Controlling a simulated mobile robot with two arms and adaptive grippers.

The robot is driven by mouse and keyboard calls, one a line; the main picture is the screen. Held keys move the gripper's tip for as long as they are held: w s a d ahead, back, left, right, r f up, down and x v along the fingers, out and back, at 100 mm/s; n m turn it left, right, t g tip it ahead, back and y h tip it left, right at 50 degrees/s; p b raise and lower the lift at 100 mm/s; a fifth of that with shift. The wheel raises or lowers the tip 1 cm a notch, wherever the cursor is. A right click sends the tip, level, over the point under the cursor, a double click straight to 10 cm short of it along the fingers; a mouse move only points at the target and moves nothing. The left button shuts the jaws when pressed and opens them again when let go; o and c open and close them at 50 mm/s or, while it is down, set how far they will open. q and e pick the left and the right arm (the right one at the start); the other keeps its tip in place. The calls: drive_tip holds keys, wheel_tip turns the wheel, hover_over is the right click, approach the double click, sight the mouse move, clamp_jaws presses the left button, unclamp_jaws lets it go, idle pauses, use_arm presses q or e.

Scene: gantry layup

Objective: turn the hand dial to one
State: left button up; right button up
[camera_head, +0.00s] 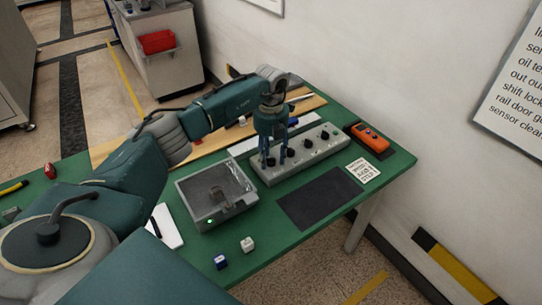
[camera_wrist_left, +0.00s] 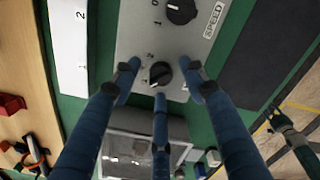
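The grey control box (camera_head: 300,160) stands on the green table with a row of several black dials. My left gripper (camera_head: 273,160) is lowered over its left end. In the left wrist view, a black dial (camera_wrist_left: 161,72) lies between the spread blue fingers (camera_wrist_left: 158,85), marked 0, 1 and 2. Its white pointer mark faces the lower left, seemingly near the 0. The fingers look open around it; I cannot tell whether any touches it. The dial's name label is not readable. A dark teal part at the right (camera_wrist_left: 290,132) looks like my right gripper; its finger state is unclear.
The adjacent dial (camera_wrist_left: 181,10) has a SPEED label (camera_wrist_left: 214,20) beside it. A grey tray-like box (camera_head: 216,192), a dark mat (camera_head: 320,199), a white card (camera_head: 363,170) and an orange device (camera_head: 371,138) surround the control box. Two small cubes (camera_head: 247,244) lie near the front edge.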

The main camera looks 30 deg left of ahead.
use_arm(q)
wheel_tip(320, 180, up, 12)
idle(0.6)
idle(0.4)
